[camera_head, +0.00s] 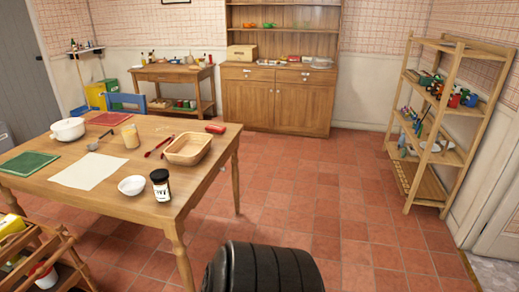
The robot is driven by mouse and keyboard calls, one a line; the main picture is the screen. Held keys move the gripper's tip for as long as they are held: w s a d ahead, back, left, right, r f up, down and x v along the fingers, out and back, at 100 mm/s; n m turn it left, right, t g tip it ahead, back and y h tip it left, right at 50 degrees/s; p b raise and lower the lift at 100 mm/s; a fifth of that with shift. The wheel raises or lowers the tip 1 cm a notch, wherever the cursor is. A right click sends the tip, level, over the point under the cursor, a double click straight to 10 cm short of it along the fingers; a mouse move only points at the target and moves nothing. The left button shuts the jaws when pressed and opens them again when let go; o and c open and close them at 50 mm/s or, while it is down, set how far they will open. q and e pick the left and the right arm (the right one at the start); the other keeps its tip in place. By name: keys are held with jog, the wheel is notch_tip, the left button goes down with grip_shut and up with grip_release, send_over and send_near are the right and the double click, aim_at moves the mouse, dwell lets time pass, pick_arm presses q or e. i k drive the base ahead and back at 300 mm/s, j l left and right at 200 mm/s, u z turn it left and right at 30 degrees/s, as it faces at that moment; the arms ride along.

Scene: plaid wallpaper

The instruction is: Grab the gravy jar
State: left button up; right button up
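A dark jar (160,186) with a black lid and a pale label stands upright near the front right corner of the wooden table (125,200). Its label is too small to read, so I cannot tell for sure that it is the gravy jar. A second jar (130,137) with tan contents stands further back on the same table. Neither of my grippers shows in the head view.
A small white bowl (131,185) is just left of the dark jar, and a wooden basket (187,149) is behind it. A wooden rack (40,257) stands at the lower left. The tiled floor (325,190) right of the table is clear up to the shelf (466,120).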

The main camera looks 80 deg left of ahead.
aim_at(159, 177)
jog(key=u, duration=3.55)
jog(key=i+l+u, duration=0.1)
jog(key=l, duration=0.2)
jog(key=i+l, duration=0.2)
jog(key=i+l+u, duration=0.15)
jog(key=l, duration=0.25)
jog(key=i+l, duration=0.1)
jog(key=l, duration=0.25)
jog(key=i+l+u, duration=0.15)
jog(key=l, duration=0.15)
